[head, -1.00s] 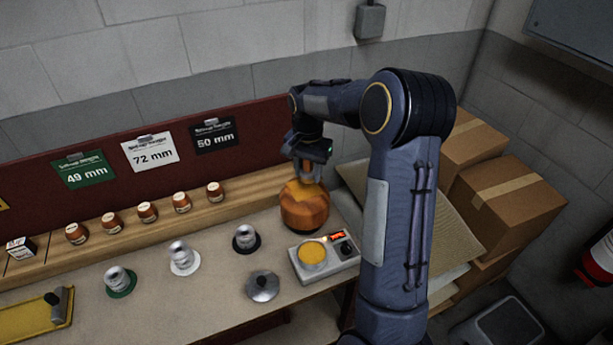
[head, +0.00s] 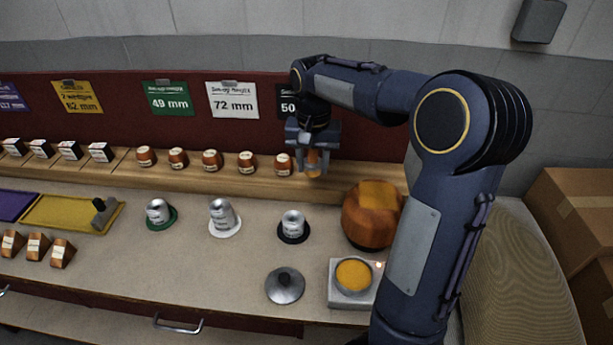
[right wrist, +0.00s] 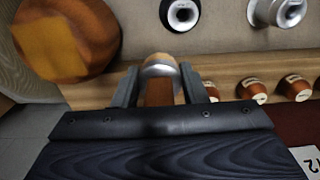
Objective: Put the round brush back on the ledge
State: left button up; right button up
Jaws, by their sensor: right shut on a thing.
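My right gripper (head: 313,168) is shut on the round brush (head: 313,160), above the right part of the wooden ledge (head: 350,183) by the back board. In the right wrist view the brush (right wrist: 160,82) shows a wooden handle and a pale metal-like round part between the two fingers (right wrist: 165,90). Its lower end is mostly hidden, and I cannot tell whether it touches the ledge. The ledge also shows in the right wrist view (right wrist: 225,80). My left gripper is not in view.
Several small brown pots (head: 248,162) line the ledge to the left. A grey device with a yellow pad (head: 353,275) and a grey lid (head: 285,285) lie in front.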

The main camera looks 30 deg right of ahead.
jog(key=w+d+f+p, duration=0.1)
jog(key=w+d+f, duration=0.1)
jog(key=d+f, duration=0.1)
jog(key=w+d+f+p, duration=0.1)
jog(key=w+d+f, duration=0.2)
jog(key=w+d+f+p, duration=0.1)
jog(key=w+d+f, duration=0.2)
jog(key=d, duration=0.1)
jog(key=shift+w+d+f, duration=0.1)
jog(key=shift+w+f, duration=0.05)
jog(key=shift+w, duration=0.1)
jog(key=shift+w+d+f, duration=0.1)
jog(key=shift+f, duration=0.15)
notch_tip(320, 180, down, 3)
jog(key=shift+f, duration=0.1)
jog(key=shift+f, duration=0.15)
jog(key=o, duration=1)
jog(key=shift+o, duration=0.3)
